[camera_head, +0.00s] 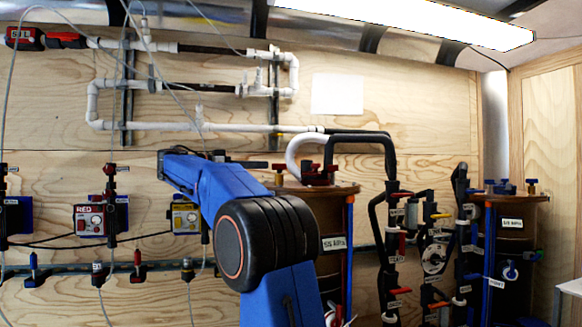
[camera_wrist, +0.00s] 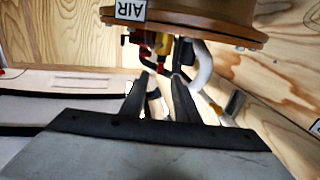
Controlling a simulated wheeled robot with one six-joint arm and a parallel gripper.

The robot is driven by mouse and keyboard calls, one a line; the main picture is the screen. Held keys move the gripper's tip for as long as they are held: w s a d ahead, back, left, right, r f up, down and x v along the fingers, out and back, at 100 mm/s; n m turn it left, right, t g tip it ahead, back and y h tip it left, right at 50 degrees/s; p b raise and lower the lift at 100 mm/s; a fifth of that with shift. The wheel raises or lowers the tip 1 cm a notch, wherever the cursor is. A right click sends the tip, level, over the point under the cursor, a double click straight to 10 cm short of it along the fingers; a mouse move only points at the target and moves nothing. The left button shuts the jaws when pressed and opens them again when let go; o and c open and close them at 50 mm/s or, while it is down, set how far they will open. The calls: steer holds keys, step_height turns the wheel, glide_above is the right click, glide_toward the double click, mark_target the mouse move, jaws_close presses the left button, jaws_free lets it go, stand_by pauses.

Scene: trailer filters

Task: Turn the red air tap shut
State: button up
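In the wrist view, red tap parts (camera_wrist: 152,64) show beside a yellow part on the lid of a brown tank, just beyond my fingertips. The picture is upside down. My gripper (camera_wrist: 158,82) has its two black fingers apart, with a gap between the tips. I cannot tell whether a finger touches the tap. In the head view, my gripper (camera_head: 258,165) points right toward the tank top, where red handles (camera_head: 279,167) and (camera_head: 332,169) show. I cannot tell which is the air tap, nor its exact angle.
The brown tank (camera_head: 335,215) has black and white pipes around its top. A black pipe (camera_head: 360,137) arches over the lid. A second tank (camera_head: 512,240) stands right, past a valve manifold (camera_head: 432,258). A red gauge box (camera_head: 90,220) hangs left. White pipes (camera_head: 165,126) run along the wall.

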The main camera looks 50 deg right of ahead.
mark_target(279, 167)
steer(key=x, duration=1.2)
steer(key=shift+d+f, duration=0.1)
steer(key=shift+d, duration=0.1)
jaws_close()
